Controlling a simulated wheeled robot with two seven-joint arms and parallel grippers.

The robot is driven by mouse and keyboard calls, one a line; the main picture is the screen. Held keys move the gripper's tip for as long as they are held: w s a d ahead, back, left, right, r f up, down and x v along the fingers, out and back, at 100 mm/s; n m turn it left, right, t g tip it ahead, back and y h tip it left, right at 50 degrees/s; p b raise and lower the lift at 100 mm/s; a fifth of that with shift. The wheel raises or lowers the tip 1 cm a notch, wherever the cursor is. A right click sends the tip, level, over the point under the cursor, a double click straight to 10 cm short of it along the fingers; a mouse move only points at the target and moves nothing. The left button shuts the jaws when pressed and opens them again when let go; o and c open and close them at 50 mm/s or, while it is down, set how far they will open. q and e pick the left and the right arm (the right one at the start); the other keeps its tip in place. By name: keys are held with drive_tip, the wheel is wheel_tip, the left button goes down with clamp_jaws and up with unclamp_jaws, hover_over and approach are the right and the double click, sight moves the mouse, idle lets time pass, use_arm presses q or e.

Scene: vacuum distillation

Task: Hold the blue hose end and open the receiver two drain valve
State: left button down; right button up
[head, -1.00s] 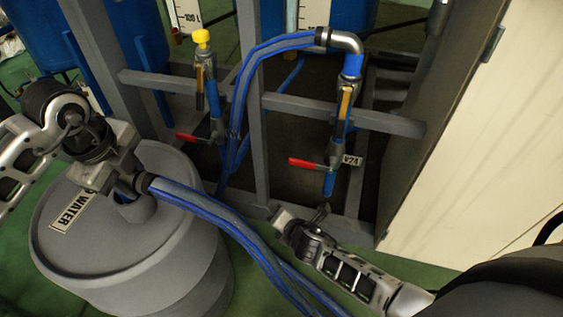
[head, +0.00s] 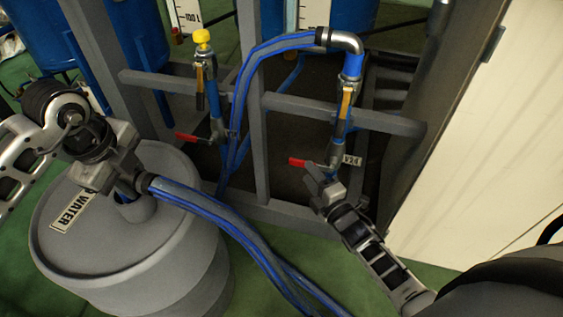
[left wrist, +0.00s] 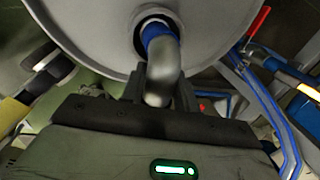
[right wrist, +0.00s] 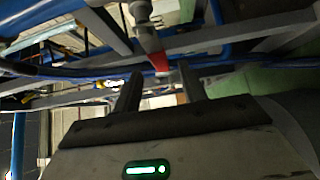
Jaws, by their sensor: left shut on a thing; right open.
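My left gripper (head: 130,182) is shut on the blue hose's (head: 215,212) metal elbow end (left wrist: 165,75) above the grey drum (head: 90,250). In the left wrist view the blue tip of the hose end (left wrist: 160,35) sits in the drum's round opening. The drain valve on the right pipe has a red handle (head: 298,162) that points left, across the pipe. My right gripper (head: 318,180) is open just below this valve. In the right wrist view the red handle (right wrist: 160,62) shows beyond and between the open fingers; contact cannot be told.
A second valve with a red handle (head: 186,137) is on the left pipe. Grey frame bars (head: 345,113) run behind and beside the valves. A pale cabinet panel (head: 480,130) stands at the right. Green floor shows in front.

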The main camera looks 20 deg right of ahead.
sight(301, 166)
drive_tip(key=w, duration=0.5)
drive_tip(key=shift+w+a, duration=0.15)
drive_tip(key=shift+a, duration=0.05)
clamp_jaws()
